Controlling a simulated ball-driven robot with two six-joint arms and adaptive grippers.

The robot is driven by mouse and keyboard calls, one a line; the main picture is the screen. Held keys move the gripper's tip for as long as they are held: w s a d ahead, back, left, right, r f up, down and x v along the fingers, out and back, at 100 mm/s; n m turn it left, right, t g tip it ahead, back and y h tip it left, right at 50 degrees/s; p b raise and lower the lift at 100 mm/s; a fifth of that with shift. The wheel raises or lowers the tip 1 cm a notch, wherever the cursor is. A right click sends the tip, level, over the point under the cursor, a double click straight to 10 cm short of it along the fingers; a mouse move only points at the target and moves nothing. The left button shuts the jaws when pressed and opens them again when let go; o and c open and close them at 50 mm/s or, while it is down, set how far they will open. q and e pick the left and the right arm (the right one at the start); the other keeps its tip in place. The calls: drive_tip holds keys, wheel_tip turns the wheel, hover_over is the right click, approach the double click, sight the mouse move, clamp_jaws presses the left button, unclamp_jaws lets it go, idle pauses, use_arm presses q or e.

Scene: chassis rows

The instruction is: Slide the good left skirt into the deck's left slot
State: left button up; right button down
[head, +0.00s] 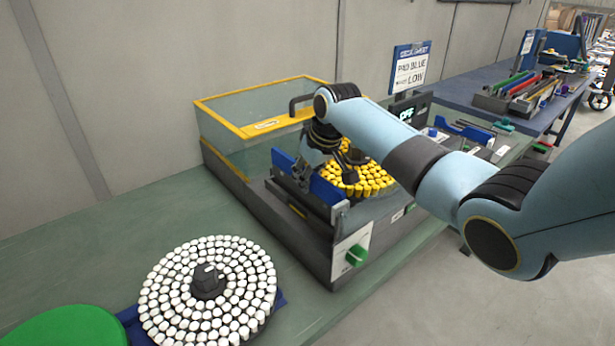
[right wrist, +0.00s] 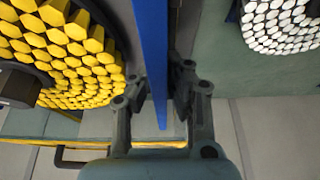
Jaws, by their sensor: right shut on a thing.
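The blue skirt (head: 325,188) is a long flat blue panel standing on edge at the left side of the deck (head: 322,240). The deck is a dark grey machine carrying a disc of yellow pads (head: 365,182). My right gripper (head: 303,172) is shut on the skirt from above. In the right wrist view the skirt (right wrist: 153,50) runs edge-on between the fingers, beside the yellow disc (right wrist: 65,55) and apart from its pads. The left slot is hidden, so I cannot tell whether the skirt's lower edge is in it. My left gripper is not in view.
A clear cover with a yellow frame (head: 262,124) stands behind the deck. A disc of white pads (head: 232,262) and a green disc (head: 70,328) lie on the left of the bench. A green knob (head: 356,255) sits on the deck's front. Another blue panel (head: 463,130) lies right.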

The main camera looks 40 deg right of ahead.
sight(308, 200)
drive_tip(key=shift+f+b, duration=0.45)
drive_tip(key=shift+f, duration=0.55)
idle(0.4)
drive_tip(key=shift+f+b, duration=0.65)
drive_tip(key=shift+f, duration=0.45)
drive_tip(key=c, duration=1.3)
unclamp_jaws()
drive_tip(key=shift+f, duration=0.1)
drive_tip(key=shift+o, duration=0.2)
drive_tip(key=v, duration=1.2)
drive_tip(key=shift+s, duration=0.1)
